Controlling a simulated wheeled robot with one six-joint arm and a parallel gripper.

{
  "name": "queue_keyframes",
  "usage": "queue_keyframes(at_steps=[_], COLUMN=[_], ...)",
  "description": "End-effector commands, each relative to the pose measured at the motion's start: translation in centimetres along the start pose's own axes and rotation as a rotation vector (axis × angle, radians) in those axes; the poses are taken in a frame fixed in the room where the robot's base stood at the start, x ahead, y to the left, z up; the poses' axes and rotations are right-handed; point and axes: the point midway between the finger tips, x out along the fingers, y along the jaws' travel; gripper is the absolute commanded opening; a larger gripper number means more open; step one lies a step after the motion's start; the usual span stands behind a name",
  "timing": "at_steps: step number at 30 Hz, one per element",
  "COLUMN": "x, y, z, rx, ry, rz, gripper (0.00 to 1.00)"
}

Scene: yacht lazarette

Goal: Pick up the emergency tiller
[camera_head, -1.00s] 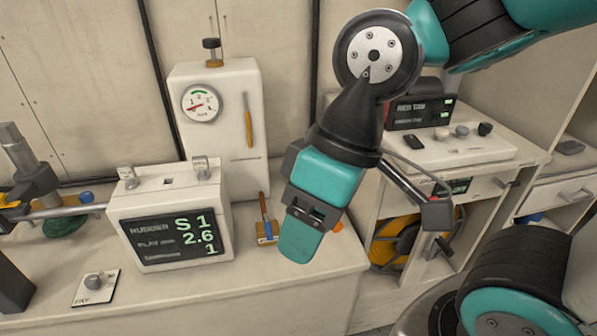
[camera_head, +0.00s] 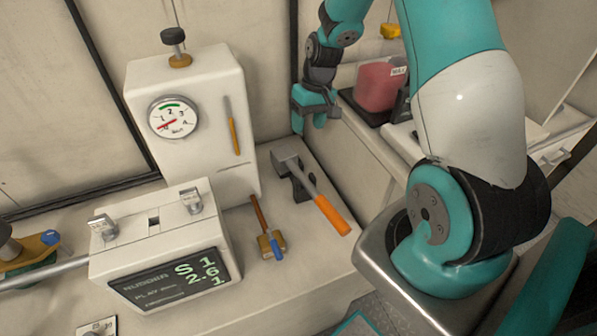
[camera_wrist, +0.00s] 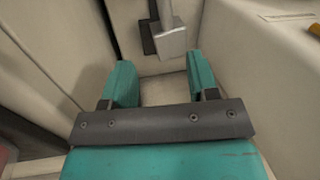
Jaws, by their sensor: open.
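What looks like the emergency tiller (camera_head: 312,186), a grey bar with a square metal head and an orange grip, lies on the bench top right of the gauge cabinet. Its head is at the wall side, by a dark block, and its grip points toward the bench's front right. My gripper (camera_head: 311,120) is open and empty, near the back wall beyond the tiller's head. In the wrist view the two teal fingers (camera_wrist: 161,80) are spread. The tiller's grey head (camera_wrist: 172,42) shows ahead of the gap, apart from the fingers. Its orange grip is out of that view.
The white gauge cabinet (camera_head: 190,110) stands left of the tiller. A wooden-handled tool with a brass block (camera_head: 271,245) lies between it and the display box (camera_head: 160,245). A red container (camera_head: 380,85) stands at the back right, beyond my gripper.

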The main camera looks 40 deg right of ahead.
Motion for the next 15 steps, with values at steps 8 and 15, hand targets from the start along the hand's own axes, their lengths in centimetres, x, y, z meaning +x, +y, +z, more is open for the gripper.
queue_keyframes(at_steps=[8,15], x=[6.4,10.0], y=[-0.4,-0.3], z=[0.2,0.1], rx=[-0.005,-0.003], ry=[-0.008,-0.004], rz=[-0.002,-0.001], gripper=[0.54,0.54])
